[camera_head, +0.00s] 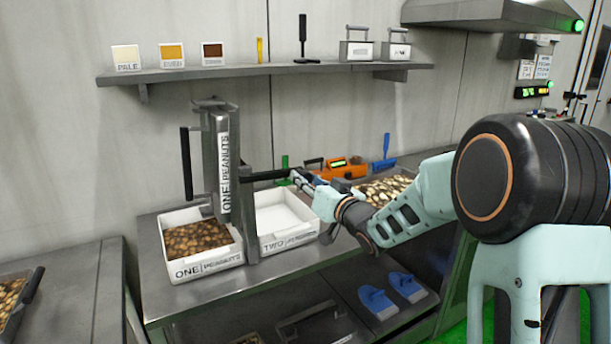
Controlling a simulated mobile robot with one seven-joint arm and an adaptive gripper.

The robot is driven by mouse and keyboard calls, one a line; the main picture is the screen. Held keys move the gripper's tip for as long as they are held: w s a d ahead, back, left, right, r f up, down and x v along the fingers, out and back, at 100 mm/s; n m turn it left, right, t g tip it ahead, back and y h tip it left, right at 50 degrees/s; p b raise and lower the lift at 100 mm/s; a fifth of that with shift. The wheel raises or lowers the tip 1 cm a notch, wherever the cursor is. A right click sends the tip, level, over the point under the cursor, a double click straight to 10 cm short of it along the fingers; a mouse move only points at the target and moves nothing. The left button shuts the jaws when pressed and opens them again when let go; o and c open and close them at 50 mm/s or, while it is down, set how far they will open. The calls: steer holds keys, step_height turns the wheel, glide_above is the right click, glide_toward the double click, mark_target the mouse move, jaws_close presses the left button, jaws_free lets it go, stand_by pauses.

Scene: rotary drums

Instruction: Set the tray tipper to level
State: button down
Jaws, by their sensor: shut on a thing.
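The tray tipper (218,165) stands on the steel bench as a tall metal unit. Its tray labelled ONE PEANUTS stands nearly upright, not level. A black handle (187,163) is on its left side and a black bar handle (266,175) sticks out to the right. My gripper (294,177) is shut on the right end of the bar handle; the fingertips are small and partly hidden. Below the tipper, the white bin ONE PEANUTS (203,268) holds brown nuts. The white bin TWO PEANUTS (290,240) beside it looks empty.
Behind my gripper are an orange device (337,168) and a blue scoop (384,155). A tray of nuts (383,190) lies near my forearm. A wall shelf (250,72) with sample cards hangs above. Blue brushes (378,301) lie on the lower shelf.

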steer(key=s+a+f+m+b, duration=0.5)
steer(key=a+f+m, duration=0.5)
steer(key=m, duration=0.7)
steer(key=shift+s+a+f, duration=0.4)
steer(key=shift+s+f, duration=0.7)
steer(key=shift+s, duration=0.1)
steer(key=shift+a, duration=0.1)
stand_by(0.7)
steer(key=c, duration=1.6)
jaws_free()
steer(key=shift+o, duration=0.3)
steer(key=shift+r, duration=0.1)
